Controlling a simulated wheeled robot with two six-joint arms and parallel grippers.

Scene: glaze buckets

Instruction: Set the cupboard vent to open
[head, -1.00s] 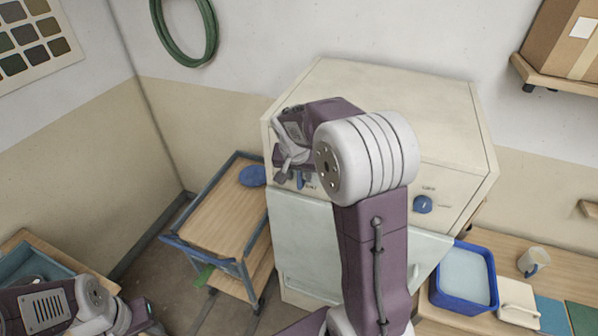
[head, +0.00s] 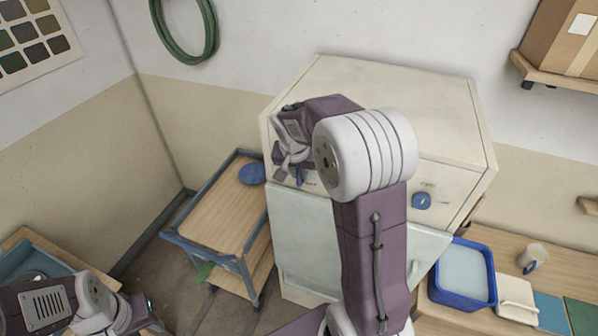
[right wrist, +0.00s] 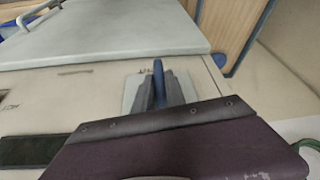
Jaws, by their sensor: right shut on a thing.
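The cream cupboard (head: 400,85) stands against the back wall, with a pale green door (head: 305,240) below its control panel. A small blue lever (head: 299,177) sits on the left of that panel, partly behind my arm. In the right wrist view the blue lever (right wrist: 158,72) stands on a pale plate (right wrist: 129,93) between the fingers. My right gripper (right wrist: 158,92) is shut on it; it shows in the head view (head: 287,170) at the panel's left end. The lettering by the lever is too small to read surely. My left gripper (head: 145,310) is at the lower left, its jaws unclear.
A blue dial (head: 421,201) is on the panel's right. A wooden-topped trolley (head: 215,205) with a blue lid stands left of the cupboard. A blue tub (head: 463,302), a mug (head: 533,257) and tiles are on the right bench. My right arm hides the panel's middle.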

